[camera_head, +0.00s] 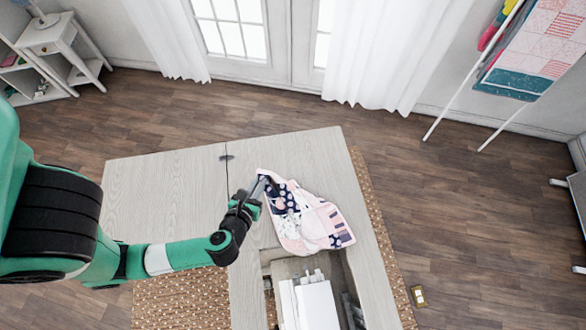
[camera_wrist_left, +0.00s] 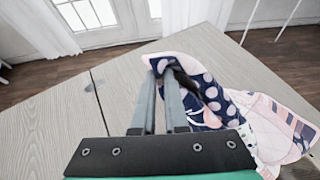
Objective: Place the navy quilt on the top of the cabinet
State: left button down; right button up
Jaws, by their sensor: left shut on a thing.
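The navy quilt (camera_head: 318,222), a pink, white and navy patchwork cloth with polka dots, lies rumpled over the cabinet top (camera_head: 165,195), at the back edge of the opening with the sewing machine. My left gripper (camera_head: 262,186) is at the quilt's upper left corner and is shut on its edge. In the left wrist view the quilt (camera_wrist_left: 270,118) spreads to the right of the fingers (camera_wrist_left: 166,75), with a pinched fold rising between and behind the tips. My right gripper is in neither view.
A white sewing machine (camera_head: 308,300) sits in the cabinet's opening, just in front of the quilt. The cabinet top's left part is bare. A woven rug (camera_head: 180,298) lies under the cabinet. A rack with hanging quilts (camera_head: 540,45) stands at the upper right.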

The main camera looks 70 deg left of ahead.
pick_arm(q)
jog(key=w+a+f+b, duration=0.2)
jog(key=w+f, duration=0.1)
jog(key=w+a+f+b, duration=0.2)
jog(key=f, duration=0.2)
jog(key=w+a+f+b, duration=0.1)
jog(key=w+f+b, duration=0.1)
jog(key=w+f, duration=0.1)
jog(key=shift+w+a+f, duration=0.35)
jog(key=shift+a+f, duration=0.05)
jog(key=shift+f, duration=0.05)
jog(key=shift+s+f, duration=0.1)
jog(key=shift+f, duration=0.2)
jog(key=shift+c, duration=1.1)
grip_release()
jog(key=shift+r, duration=0.1)
jog(key=shift+d, duration=0.1)
